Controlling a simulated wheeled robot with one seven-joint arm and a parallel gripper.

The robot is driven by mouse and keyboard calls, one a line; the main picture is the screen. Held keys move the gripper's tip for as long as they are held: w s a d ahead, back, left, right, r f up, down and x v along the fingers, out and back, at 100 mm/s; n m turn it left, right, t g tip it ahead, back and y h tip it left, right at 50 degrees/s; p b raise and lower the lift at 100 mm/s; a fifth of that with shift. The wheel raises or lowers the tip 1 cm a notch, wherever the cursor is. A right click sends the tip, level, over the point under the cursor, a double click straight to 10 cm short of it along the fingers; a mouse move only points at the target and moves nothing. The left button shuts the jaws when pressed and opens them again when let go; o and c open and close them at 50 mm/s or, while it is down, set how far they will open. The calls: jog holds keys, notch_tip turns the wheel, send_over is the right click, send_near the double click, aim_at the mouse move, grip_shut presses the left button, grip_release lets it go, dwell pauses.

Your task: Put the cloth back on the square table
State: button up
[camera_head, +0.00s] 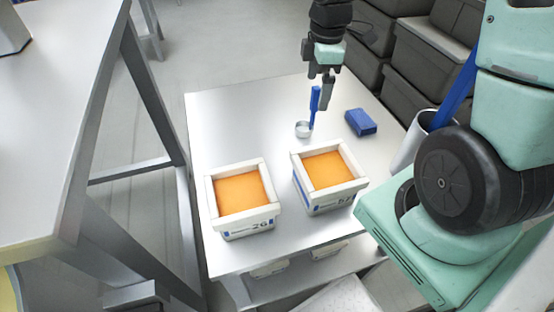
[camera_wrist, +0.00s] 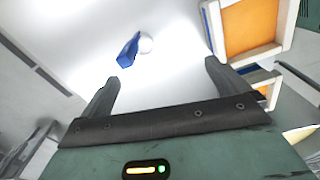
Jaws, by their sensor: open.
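The folded blue cloth (camera_head: 361,122) looks like a small flat block. It lies on the white square-looking table (camera_head: 232,120), near its right edge. My gripper (camera_head: 322,90) is above the far part of this table, to the left of the cloth, and points down. In the wrist view my gripper (camera_wrist: 160,82) is open, with nothing between its fingers. The cloth cannot be made out in the wrist view.
A scoop with an upright blue handle (camera_head: 315,103) stands close below my gripper; it also shows in the wrist view (camera_wrist: 129,50). Two white boxes with orange contents, left (camera_head: 250,222) and right (camera_head: 336,198), stand nearer. Dark crates (camera_head: 425,60) are behind; another table (camera_head: 50,120) is left.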

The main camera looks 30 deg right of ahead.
jog(key=s+a+r+m, duration=0.2)
jog(key=s+a, duration=0.7)
jog(key=a, duration=0.2)
jog(key=s+a+r+m, duration=0.2)
jog(key=s+a+m, duration=0.1)
jog(key=s+a, duration=0.7)
jog(key=shift+a+r, duration=0.2)
jog(key=shift+a, duration=0.7)
jog(key=shift+w, duration=0.1)
